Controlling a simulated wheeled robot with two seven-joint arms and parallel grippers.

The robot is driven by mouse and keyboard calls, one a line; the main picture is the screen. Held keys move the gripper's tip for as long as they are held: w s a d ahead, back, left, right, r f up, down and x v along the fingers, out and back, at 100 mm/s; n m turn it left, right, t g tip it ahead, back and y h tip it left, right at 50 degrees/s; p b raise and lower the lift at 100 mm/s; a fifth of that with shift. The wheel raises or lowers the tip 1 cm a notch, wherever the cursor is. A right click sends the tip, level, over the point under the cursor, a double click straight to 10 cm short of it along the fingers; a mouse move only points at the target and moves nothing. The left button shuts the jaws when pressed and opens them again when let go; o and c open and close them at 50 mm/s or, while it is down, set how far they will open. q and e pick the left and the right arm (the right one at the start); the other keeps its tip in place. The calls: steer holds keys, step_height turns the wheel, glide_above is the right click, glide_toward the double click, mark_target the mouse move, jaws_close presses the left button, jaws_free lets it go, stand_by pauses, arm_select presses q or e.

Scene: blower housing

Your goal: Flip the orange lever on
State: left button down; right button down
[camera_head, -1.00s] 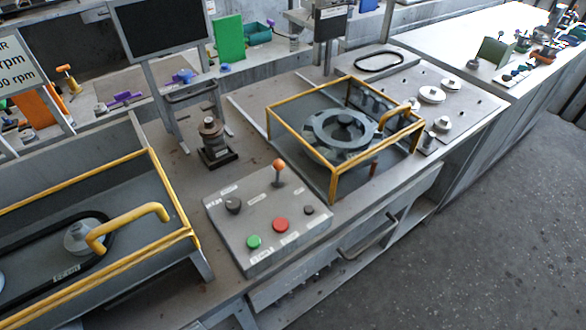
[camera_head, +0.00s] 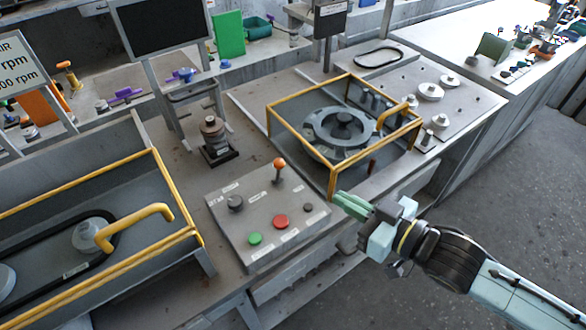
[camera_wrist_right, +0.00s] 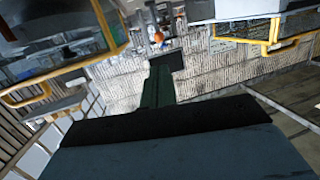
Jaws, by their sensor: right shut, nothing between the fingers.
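The orange lever (camera_head: 279,164) is a round orange knob on a short stem, standing upright at the back of the grey control box (camera_head: 238,260). My right gripper (camera_head: 338,200), with green fingers, is shut and empty. It is in front of the yellow-framed housing, to the right of the box and apart from the lever. In the right wrist view the shut fingers (camera_wrist_right: 160,75) point forward, and a small orange knob (camera_wrist_right: 158,37) shows beyond their tips. My left gripper is in neither view.
The box also carries a green button (camera_head: 255,239), a red button (camera_head: 281,222) and dark knobs. A yellow-framed housing (camera_head: 333,180) with a blower wheel stands at the box's back right. Another yellow-railed tray (camera_head: 198,236) is at left. The space above the box is clear.

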mark_target(282, 164)
steer(key=shift+w, duration=0.1)
steer(key=x, duration=1.4)
steer(key=shift+d+f, duration=0.1)
steer(key=shift+r+p, duration=0.3)
steer(key=shift+p, duration=0.5)
steer(key=w+a+g+h+p, duration=0.1)
steer(key=p, duration=0.2)
steer(key=w+a+r+g+p, duration=0.1)
steer(key=p, duration=0.2)
steer(key=shift+w+h, duration=0.35)
steer(key=shift+h, duration=0.05)
steer(key=shift+w+a, duration=0.3)
steer(key=shift+w, duration=0.2)
steer(key=shift+s+d+r+p, duration=0.1)
steer(key=shift+r+p, duration=0.05)
steer(key=shift+p, duration=0.15)
